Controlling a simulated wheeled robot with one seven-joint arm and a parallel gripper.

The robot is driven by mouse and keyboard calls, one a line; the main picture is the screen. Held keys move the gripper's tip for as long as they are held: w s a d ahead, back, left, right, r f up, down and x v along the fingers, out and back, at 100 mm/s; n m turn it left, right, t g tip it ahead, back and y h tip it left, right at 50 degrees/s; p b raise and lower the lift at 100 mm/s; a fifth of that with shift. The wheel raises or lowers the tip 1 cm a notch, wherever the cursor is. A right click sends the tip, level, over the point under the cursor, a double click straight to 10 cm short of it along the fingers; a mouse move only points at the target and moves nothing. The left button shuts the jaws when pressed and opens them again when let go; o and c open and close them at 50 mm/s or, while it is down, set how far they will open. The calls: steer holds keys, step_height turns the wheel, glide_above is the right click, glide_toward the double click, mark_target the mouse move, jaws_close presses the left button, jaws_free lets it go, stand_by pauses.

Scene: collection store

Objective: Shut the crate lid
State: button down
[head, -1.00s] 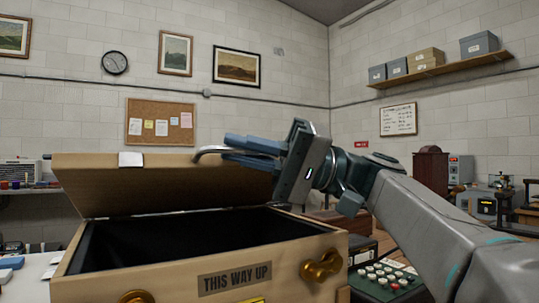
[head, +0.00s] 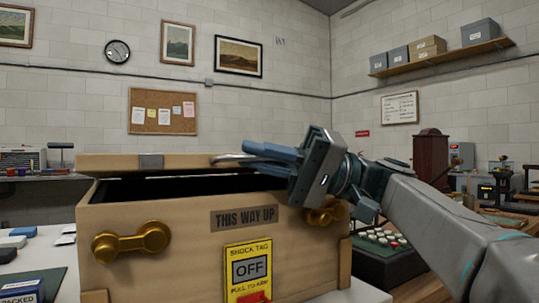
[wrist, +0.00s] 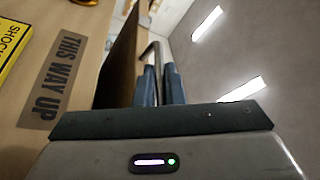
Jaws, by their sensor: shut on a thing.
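The wooden crate (head: 180,240) stands in front of me with "THIS WAY UP" on its front. Its lid (head: 110,163) is partly raised, low over the crate, with a dark gap below its edge. My gripper (head: 250,153) is shut on the metal lid handle (head: 226,159) at the lid's right part. In the wrist view the blue fingers (wrist: 160,85) close around the handle bar (wrist: 150,50), beside the lid (wrist: 122,60). The fingers partly hide the handle.
Brass latches (head: 131,241) and a yellow shock tag (head: 249,270) reading "OFF" are on the crate's front. Small boxes (head: 30,285) lie at the left.

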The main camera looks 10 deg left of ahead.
steer(key=shift+s, duration=0.1)
steer(key=c, duration=1.8)
jaws_free()
steer(key=shift+d, duration=0.1)
steer(key=b+v, duration=0.1)
steer(key=v, duration=1.2)
steer(key=shift+d+b, duration=0.25)
steer(key=shift+b, duration=0.1)
